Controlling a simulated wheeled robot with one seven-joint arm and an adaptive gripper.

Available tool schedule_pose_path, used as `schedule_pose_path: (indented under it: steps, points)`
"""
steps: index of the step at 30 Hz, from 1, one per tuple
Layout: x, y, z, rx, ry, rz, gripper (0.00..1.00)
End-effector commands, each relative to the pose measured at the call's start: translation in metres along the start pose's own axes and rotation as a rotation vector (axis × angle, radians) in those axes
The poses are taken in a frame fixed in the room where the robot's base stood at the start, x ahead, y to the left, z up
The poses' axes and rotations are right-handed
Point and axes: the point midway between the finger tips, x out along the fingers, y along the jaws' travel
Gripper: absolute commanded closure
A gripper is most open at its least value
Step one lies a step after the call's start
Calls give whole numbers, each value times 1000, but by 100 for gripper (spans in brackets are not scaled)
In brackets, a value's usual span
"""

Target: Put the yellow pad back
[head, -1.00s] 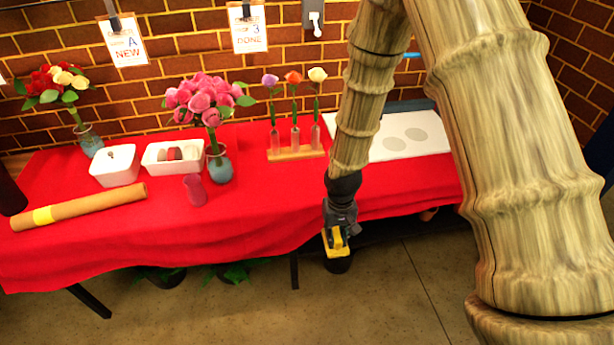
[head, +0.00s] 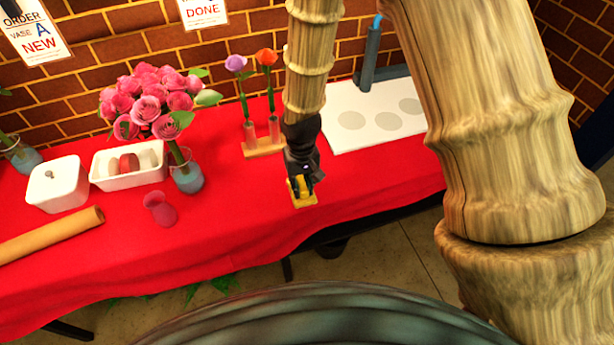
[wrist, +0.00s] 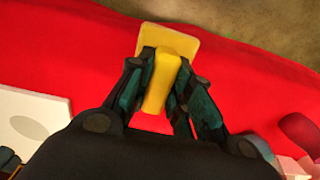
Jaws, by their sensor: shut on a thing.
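The yellow pad (head: 302,197) is in my gripper (head: 300,186), above the red table near its front edge in the head view. In the wrist view my gripper (wrist: 163,95) is shut on the raised yellow grip of the pad (wrist: 168,42). The pad's flat plate extends beyond the fingertips, over red cloth. I cannot tell the exact gap between pad and cloth. A white board (head: 372,138) with round grey spots lies at the back right of the table, to the right of my gripper; its corner shows in the wrist view (wrist: 30,108).
A small pink vase (head: 160,209), a blue vase (head: 188,178) with pink roses, a white bin (head: 128,181) and a lidded white box (head: 57,184) stand left. A wooden rack (head: 264,147) with flower tubes stands behind my gripper. Red cloth (head: 232,222) is clear at the front.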

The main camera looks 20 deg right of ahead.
Motion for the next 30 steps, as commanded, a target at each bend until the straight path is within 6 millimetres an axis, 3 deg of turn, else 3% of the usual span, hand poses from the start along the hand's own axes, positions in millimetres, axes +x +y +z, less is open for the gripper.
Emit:
schedule_pose_path:
  steps: [1,6,12,17,30]
  points:
    - [10,-11,7,-9,1,2,100]
    - [13,-36,27,-22,0,4,100]
    - [12,-44,35,-23,-1,6,100]
    - [12,-30,18,-21,-2,6,100]
    - [19,26,-54,-19,-1,5,100]
